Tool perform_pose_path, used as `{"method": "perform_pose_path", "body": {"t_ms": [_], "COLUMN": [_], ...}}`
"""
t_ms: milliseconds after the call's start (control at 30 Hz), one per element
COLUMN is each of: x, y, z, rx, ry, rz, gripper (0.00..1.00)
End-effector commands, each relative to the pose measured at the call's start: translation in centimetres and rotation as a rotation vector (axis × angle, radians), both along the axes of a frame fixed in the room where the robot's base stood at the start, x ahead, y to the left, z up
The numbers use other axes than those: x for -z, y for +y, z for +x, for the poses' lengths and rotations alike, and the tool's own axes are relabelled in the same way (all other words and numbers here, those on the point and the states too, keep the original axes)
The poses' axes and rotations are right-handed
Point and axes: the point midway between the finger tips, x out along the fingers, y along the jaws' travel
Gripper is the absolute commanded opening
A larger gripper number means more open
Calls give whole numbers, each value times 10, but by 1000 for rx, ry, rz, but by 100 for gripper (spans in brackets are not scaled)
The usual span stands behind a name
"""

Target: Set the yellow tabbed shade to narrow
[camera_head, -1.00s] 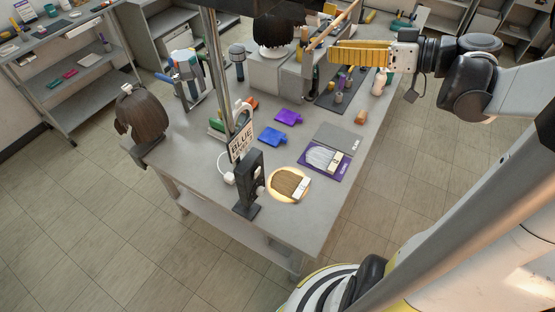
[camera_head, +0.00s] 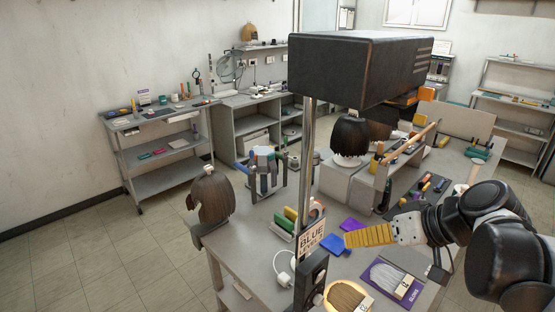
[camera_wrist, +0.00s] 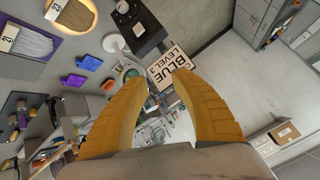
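I cannot make out a yellow tabbed shade in either view. My gripper (camera_head: 348,238), with yellow ribbed fingers, is over the right part of the workbench in the head view and points left. In the wrist view its fingers (camera_wrist: 158,76) stand wide apart with nothing between the tips. A sign reading BLUE LEVEL 3 (camera_head: 311,240) is by a black upright unit (camera_head: 314,272) at the bench's near edge. The sign also shows beyond the fingertips in the wrist view (camera_wrist: 180,66). A large black box (camera_head: 350,66) tops a metal pole (camera_head: 308,150).
A brush-like swatch (camera_head: 346,298) lies in a bright round spot, beside another on a purple card (camera_head: 408,290). Blue (camera_head: 332,245) and purple (camera_head: 354,225) pieces lie nearby. Wig heads (camera_head: 210,200) (camera_head: 350,138) stand left and behind. Floor at left is clear.

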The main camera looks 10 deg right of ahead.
Motion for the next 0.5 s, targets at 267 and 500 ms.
{"method": "perform_pose_path", "body": {"t_ms": [267, 500], "x": [30, 33], "y": [13, 14], "z": [-15, -17], "rx": [42, 54], "ry": [66, 77], "rz": [-60, -74], "gripper": [31, 31]}}
